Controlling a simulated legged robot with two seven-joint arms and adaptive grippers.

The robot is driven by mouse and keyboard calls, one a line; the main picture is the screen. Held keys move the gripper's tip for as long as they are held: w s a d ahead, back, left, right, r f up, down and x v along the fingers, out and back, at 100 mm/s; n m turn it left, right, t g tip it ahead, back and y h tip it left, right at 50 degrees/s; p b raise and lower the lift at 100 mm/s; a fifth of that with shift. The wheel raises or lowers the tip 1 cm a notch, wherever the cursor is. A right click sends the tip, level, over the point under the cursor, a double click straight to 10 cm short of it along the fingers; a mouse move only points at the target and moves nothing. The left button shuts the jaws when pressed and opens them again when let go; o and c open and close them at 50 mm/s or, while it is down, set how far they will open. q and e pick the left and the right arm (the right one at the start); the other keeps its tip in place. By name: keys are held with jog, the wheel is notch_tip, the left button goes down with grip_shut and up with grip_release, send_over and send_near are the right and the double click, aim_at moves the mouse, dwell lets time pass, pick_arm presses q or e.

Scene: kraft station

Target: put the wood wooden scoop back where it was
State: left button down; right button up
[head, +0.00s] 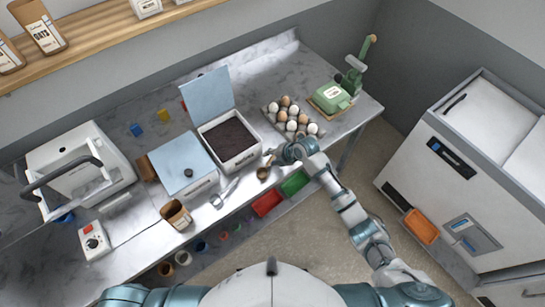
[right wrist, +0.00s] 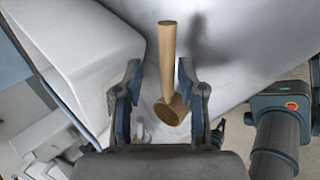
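The wooden scoop (head: 263,173) is at the front edge of the counter, beside the open white bin (head: 241,160) with dark contents. In the right wrist view the scoop (right wrist: 168,60) has its handle pointing up the picture and its round cup lower down. My right gripper (head: 279,156) is just right of the scoop. In the wrist view its two fingers (right wrist: 158,67) stand apart on either side of the scoop, with gaps visible to both sides. My left gripper is out of view.
A metal scoop (head: 224,193) lies left of the wooden one, near a closed bin (head: 184,163). Red (head: 267,203) and green (head: 295,183) bins sit below the front edge.

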jog(key=v, duration=0.2)
jog(key=d+v, duration=0.1)
jog(key=v, duration=0.5)
jog(key=shift+w+d+f, duration=0.2)
jog(key=shift+f, duration=0.2)
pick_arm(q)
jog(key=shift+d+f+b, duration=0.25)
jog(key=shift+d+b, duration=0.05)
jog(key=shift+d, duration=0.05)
pick_arm(e)
jog(key=v, duration=0.2)
jog(key=a+v, duration=0.1)
jog(key=v, duration=0.1)
jog(key=shift+s+d+r, duration=0.1)
jog(key=shift+s+r, duration=0.05)
jog(key=shift+r, duration=0.2)
jog(key=shift+d, duration=0.1)
